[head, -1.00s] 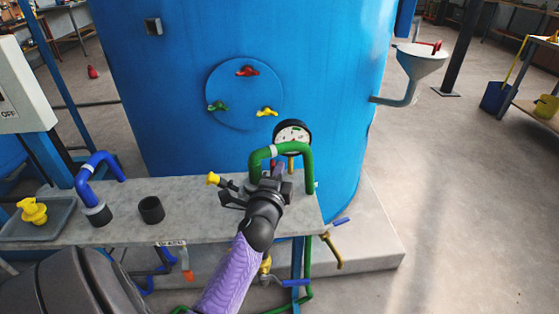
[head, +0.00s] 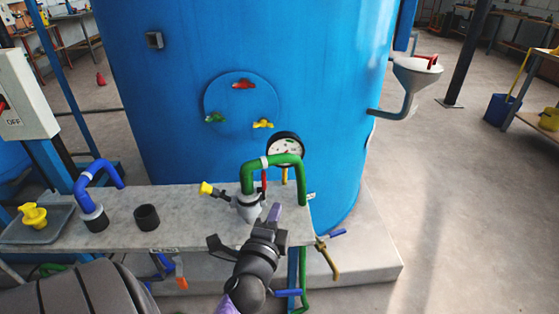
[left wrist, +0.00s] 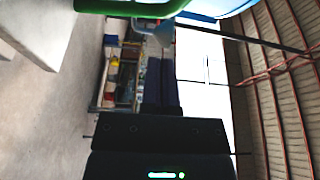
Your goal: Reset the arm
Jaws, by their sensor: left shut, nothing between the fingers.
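My left gripper (head: 272,216), dark grey with a purple tip, reaches in from the bottom of the head view. It is shut and empty, in front of the grey stone bench top (head: 183,232). The green bent pipe (head: 284,160) stands on the bench just beyond it, with a grey fitting (head: 247,208) and a yellow-ended handle (head: 207,188) at its foot. The gripper looks apart from them. In the left wrist view, the green pipe (left wrist: 130,8) crosses the top edge. My right gripper is not in view.
The big blue tank (head: 330,80) stands behind the bench. A pressure gauge (head: 285,147) sits by the green pipe. A blue bent pipe (head: 88,180), a black cup (head: 147,217) and a tray (head: 60,225) are at the left. Open floor (head: 470,200) lies at the right.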

